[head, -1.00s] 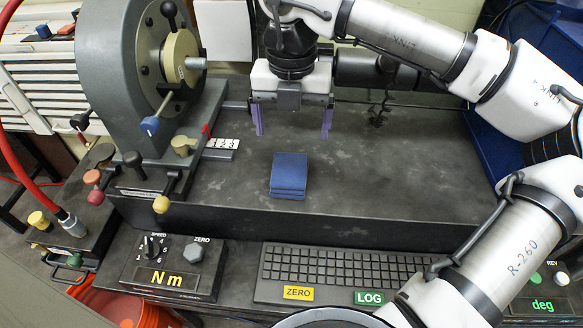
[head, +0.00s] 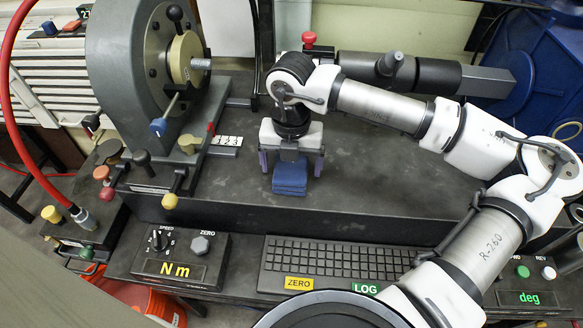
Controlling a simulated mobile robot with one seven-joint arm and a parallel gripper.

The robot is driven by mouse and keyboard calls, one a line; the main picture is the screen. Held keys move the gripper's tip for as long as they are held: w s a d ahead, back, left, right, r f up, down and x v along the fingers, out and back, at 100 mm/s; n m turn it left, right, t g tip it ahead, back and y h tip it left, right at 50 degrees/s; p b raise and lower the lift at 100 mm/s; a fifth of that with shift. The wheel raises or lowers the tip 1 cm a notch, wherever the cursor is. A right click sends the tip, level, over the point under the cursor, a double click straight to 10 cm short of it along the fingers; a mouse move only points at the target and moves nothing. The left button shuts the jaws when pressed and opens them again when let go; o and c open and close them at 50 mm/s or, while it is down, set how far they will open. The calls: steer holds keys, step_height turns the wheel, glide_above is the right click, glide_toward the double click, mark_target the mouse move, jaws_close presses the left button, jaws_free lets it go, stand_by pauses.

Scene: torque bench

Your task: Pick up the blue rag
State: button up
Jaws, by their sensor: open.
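The blue rag (head: 290,178) is a folded, layered stack lying on the dark bench top, near its front edge. My gripper (head: 291,168) points down over the rag, with one purple finger at its left and one at its right. The jaws are open, wider than the rag. The gripper's body hides the rag's far part. I cannot tell whether the fingertips touch the bench.
A grey machine with a dial (head: 187,57) and levers stands at the left. A keyboard (head: 335,258) and an N m panel (head: 180,262) sit below the front edge. A dark cylinder (head: 420,72) lies behind. The dark bench top (head: 390,190) is clear right of the rag.

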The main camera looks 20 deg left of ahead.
mark_target(291, 168)
steer(key=c, duration=1.1)
steer(key=shift+o, duration=0.2)
step_height(291, 168, up, 20)
steer(key=b, duration=0.4)
steer(key=o, duration=0.4)
steer(key=c, duration=0.3)
